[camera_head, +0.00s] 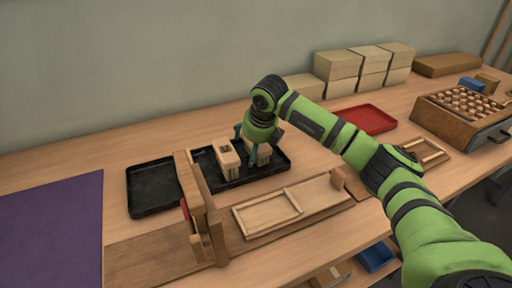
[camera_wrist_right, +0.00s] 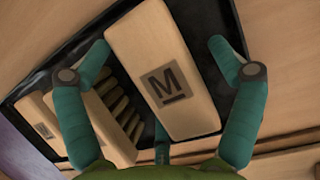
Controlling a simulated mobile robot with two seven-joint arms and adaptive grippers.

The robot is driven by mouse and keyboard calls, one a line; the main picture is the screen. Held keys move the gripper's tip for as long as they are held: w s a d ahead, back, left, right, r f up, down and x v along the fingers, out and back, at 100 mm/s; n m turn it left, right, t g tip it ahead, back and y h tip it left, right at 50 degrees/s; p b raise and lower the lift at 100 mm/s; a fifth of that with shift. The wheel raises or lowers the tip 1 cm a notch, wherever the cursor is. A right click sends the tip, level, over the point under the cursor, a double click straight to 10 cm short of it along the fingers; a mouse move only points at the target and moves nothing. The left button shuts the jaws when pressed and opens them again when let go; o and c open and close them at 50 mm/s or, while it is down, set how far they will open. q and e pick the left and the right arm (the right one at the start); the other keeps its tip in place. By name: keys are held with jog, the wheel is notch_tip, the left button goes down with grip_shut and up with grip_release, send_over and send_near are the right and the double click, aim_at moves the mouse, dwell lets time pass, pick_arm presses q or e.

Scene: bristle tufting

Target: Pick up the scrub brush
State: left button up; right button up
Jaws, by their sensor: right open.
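The one at the right (camera_head: 261,156) is under my right gripper (camera_head: 259,140). In the right wrist view this block (camera_wrist_right: 150,50), with a dark M label, lies between the two teal fingers, which are spread apart with gaps at its sides. I cannot tell which block the task means. My left gripper is out of view.
A wooden upright fixture (camera_head: 205,215) stands close left, in front of the tray. A wooden frame board (camera_head: 265,212) lies in front. A red tray (camera_head: 368,119) is behind right. A purple mat (camera_head: 50,230) lies at the left. A box of pegs (camera_head: 465,110) stands right.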

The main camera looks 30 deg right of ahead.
jog(key=c, duration=1.3)
